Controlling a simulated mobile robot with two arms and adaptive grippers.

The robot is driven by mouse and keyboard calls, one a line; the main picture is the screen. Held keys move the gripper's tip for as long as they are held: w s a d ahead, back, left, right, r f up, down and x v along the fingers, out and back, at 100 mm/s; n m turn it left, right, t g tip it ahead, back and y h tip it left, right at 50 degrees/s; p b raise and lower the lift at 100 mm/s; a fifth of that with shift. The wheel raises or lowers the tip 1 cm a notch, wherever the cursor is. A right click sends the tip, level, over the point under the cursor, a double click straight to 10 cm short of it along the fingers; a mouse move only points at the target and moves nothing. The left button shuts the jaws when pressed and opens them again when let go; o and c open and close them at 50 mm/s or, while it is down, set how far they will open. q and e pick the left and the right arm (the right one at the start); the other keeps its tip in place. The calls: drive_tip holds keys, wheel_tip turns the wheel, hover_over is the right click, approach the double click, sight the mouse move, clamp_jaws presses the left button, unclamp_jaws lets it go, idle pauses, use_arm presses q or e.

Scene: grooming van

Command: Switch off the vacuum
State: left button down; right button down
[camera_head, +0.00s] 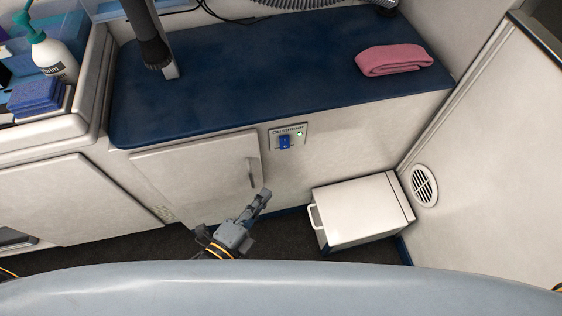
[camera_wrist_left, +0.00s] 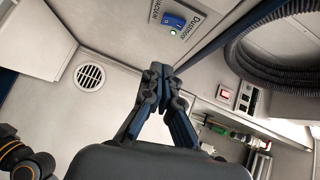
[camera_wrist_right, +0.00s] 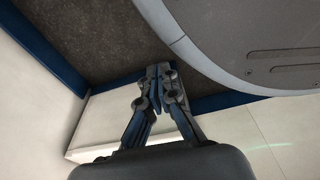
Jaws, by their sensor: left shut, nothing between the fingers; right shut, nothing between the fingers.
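The vacuum's control plate (camera_head: 288,137), lettered "Dustmoor", is on the cabinet front under the blue worktop. It carries a blue rocker switch (camera_head: 284,142) and a small light at the upper right. In the left wrist view the switch (camera_wrist_left: 173,20) is at the top, with the light glowing green below it. My left gripper (camera_head: 265,192) is shut and empty, below and left of the plate, apart from it. Its fingertips also show in the left wrist view (camera_wrist_left: 157,72). My right gripper (camera_wrist_right: 159,72) is shut and empty in the right wrist view; the head view does not show it.
A white box (camera_head: 361,211) with a handle stands on the floor right of my left gripper. A cabinet door handle (camera_head: 252,172) sticks out near its fingertips. The blue worktop (camera_head: 260,65) holds a folded pink towel (camera_head: 393,59). A ribbed hose (camera_wrist_left: 283,45) hangs coiled.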

sight(285, 142)
use_arm(q)
drive_tip(key=shift+r, duration=0.25)
drive_tip(key=shift+w+d, duration=0.1)
